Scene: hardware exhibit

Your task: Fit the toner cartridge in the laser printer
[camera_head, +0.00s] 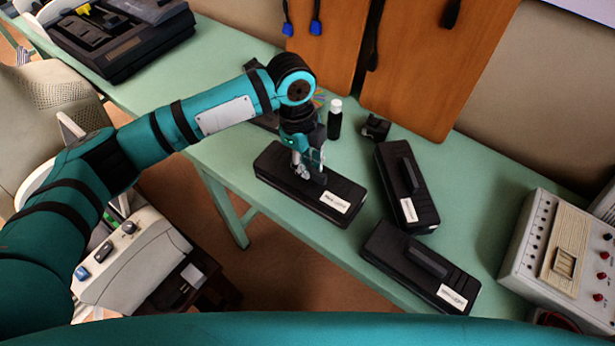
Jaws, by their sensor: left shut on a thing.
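Three black toner cartridges with raised handles and white labels are at the middle of the green table. My left gripper (311,174) points down at the left cartridge (277,170) and is shut on its handle, which it mostly hides. I cannot tell whether this cartridge touches the table or is slightly lifted. The second cartridge (422,207) lies to its right, and the third cartridge (392,252) lies nearer the front. I cannot make out the label text. No machine is clearly recognisable as the laser printer. My right gripper is not in view.
A black open case or machine (160,50) stands at the table's far left. A dark bottle with a white cap (335,120) and a small black object (375,128) stand behind the cartridges. A grey instrument box (525,240) is at right. A white machine (140,262) stands below left.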

